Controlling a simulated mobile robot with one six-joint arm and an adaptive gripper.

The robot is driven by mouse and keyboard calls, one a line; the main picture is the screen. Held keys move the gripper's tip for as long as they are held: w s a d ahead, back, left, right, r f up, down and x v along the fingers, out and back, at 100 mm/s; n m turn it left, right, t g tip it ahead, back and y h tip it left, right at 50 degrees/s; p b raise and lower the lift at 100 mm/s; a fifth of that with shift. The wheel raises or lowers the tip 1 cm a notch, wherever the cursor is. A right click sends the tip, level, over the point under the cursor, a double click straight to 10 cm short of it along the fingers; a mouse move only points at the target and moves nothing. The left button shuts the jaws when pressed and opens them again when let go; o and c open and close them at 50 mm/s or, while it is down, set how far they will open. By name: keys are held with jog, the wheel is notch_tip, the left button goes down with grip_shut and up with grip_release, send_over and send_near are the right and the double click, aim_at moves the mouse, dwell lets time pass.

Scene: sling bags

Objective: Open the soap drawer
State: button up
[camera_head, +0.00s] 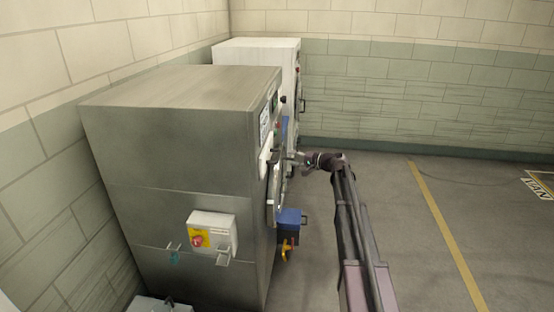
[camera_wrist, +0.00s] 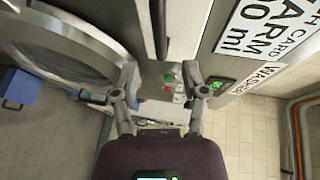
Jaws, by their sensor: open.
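The grey steel washer (camera_head: 185,185) stands against the left wall, its front seen edge-on in the head view. My gripper (camera_head: 298,158) is open beside the upper part of that front. In the wrist view my gripper (camera_wrist: 161,75) has its fingers spread, with nothing held between them. A dark upright bar (camera_wrist: 158,28), perhaps a handle, shows beyond the fingertips on a pale panel (camera_wrist: 200,25). I cannot tell for sure which part is the soap drawer, or whether my fingers touch the machine. The round door (camera_wrist: 65,50) is at left.
A white machine (camera_head: 255,50) stands behind the washer. A blue box (camera_head: 291,217) juts from the washer's lower front, and a switch box (camera_head: 212,230) from its side. The floor (camera_head: 400,230) at right is clear.

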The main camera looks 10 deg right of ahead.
aim_at(278, 155)
jog(key=b+x, duration=0.1)
jog(key=x, duration=0.6)
jog(key=shift+w+a, duration=0.1)
jog(key=shift+a, duration=0.05)
grip_shut()
jog(key=shift+a, duration=0.15)
